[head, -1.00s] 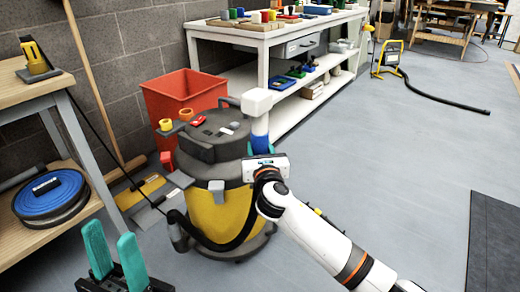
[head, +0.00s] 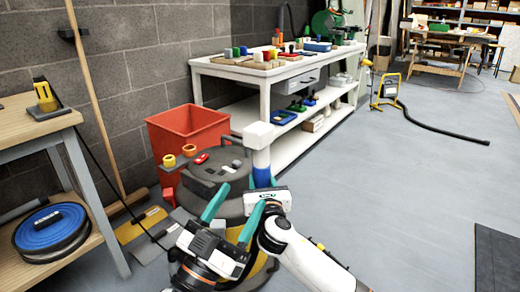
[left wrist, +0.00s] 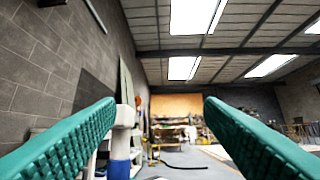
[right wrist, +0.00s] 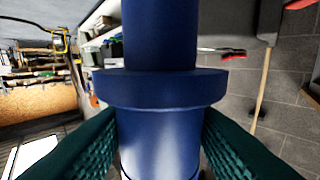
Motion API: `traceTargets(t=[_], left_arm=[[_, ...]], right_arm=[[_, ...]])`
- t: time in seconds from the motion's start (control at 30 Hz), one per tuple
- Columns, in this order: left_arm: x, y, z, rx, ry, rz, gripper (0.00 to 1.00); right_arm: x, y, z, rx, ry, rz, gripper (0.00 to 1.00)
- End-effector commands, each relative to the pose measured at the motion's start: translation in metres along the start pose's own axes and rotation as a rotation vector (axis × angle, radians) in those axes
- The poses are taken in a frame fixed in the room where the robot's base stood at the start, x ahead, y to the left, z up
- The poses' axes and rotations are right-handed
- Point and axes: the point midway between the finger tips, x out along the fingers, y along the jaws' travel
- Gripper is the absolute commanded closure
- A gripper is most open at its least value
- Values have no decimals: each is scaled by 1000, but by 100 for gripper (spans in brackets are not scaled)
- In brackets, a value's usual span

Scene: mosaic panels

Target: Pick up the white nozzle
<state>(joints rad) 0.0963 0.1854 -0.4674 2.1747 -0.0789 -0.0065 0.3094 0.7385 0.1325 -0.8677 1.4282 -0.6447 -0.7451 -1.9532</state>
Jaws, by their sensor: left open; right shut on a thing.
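The white nozzle (head: 258,134) stands upright in the head view, its white head and neck above a blue lower part (head: 262,176). My right gripper (head: 263,186) is shut on that blue part. In the right wrist view, the blue collar (right wrist: 160,88) stands between my teal fingers. My left gripper (head: 233,212) is open and empty, with fingers pointing up, in front of the shop vacuum and left of the nozzle. The left wrist view shows the white head (left wrist: 124,116) beyond the left finger, apart from it.
The shop vacuum (head: 207,155) stands behind my grippers, partly hidden. A red bin (head: 187,133) is behind it. A white workbench (head: 265,68) stands at the back and a wooden shelf (head: 35,127) at the left.

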Motion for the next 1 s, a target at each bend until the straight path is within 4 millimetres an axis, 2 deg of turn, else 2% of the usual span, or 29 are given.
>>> traceTargets(t=[0.03, 0.1, 0.2, 0.3, 0.57, 0.8, 1.0], left_arm=[[17, 5, -12, 5, 86, 3, 38], [32, 14, -33, 5, 207, 25, 38], [46, 29, -56, 15, 355, 73, 38], [54, 43, -72, 28, 464, 127, 38], [63, 65, -92, 46, 584, 208, 38], [94, 73, -114, 46, 585, 210, 38], [107, 76, -122, 46, 586, 209, 38]], right_arm=[[0, 0, -8, 0, 2, 0, 85], [0, 0, -11, 0, 2, 0, 85], [0, 0, -16, 0, 2, 0, 85], [0, 0, -19, 0, 2, 0, 85], [0, 0, -18, 0, 2, 0, 85], [0, 0, -6, 0, 2, 0, 85], [0, 0, -3, 0, 2, 0, 85]])
